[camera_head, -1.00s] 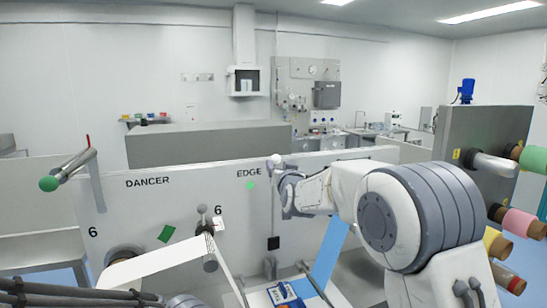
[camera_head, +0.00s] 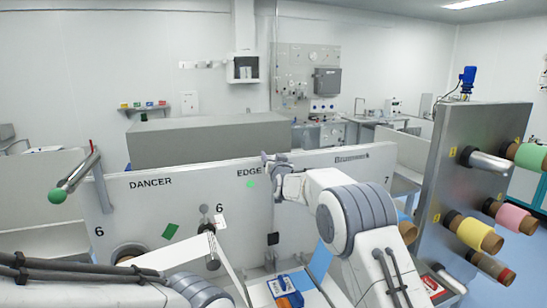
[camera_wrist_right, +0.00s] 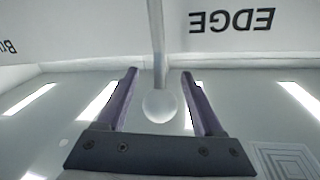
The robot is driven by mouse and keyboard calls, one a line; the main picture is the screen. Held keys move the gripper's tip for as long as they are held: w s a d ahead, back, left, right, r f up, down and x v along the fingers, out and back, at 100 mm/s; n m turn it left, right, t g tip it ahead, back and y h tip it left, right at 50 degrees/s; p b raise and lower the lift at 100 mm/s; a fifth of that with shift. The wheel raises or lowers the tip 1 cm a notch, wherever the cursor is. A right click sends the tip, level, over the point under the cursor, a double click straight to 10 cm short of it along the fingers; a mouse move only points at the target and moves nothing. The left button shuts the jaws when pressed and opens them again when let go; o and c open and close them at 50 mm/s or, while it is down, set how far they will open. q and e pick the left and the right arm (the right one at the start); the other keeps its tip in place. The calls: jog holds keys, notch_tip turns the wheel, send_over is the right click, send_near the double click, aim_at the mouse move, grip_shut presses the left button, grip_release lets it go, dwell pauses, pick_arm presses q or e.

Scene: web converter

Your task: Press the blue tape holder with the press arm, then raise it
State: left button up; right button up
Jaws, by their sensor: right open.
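My right gripper (camera_head: 270,159) is at the top edge of the white panel by the word EDGE. In the right wrist view (camera_wrist_right: 160,88) its two fingers are open. A thin grey rod ending in a pale round knob (camera_wrist_right: 159,106) shows between the fingers; it looks like the press arm, but I cannot tell if the fingers touch it. A blue and white object (camera_head: 284,288), probably the blue tape holder, lies low in the middle of the head view, below the panel. My left arm crosses the bottom left; its gripper is out of view.
The white panel (camera_head: 150,205) marked DANCER and EDGE spans the middle. A green-knobbed lever (camera_head: 58,194) stands at left. A white web (camera_head: 228,265) and a blue strip (camera_head: 320,262) run below. Coloured rolls (camera_head: 515,217) stick out from a grey cabinet at right.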

grip_shut()
dwell(1.4)
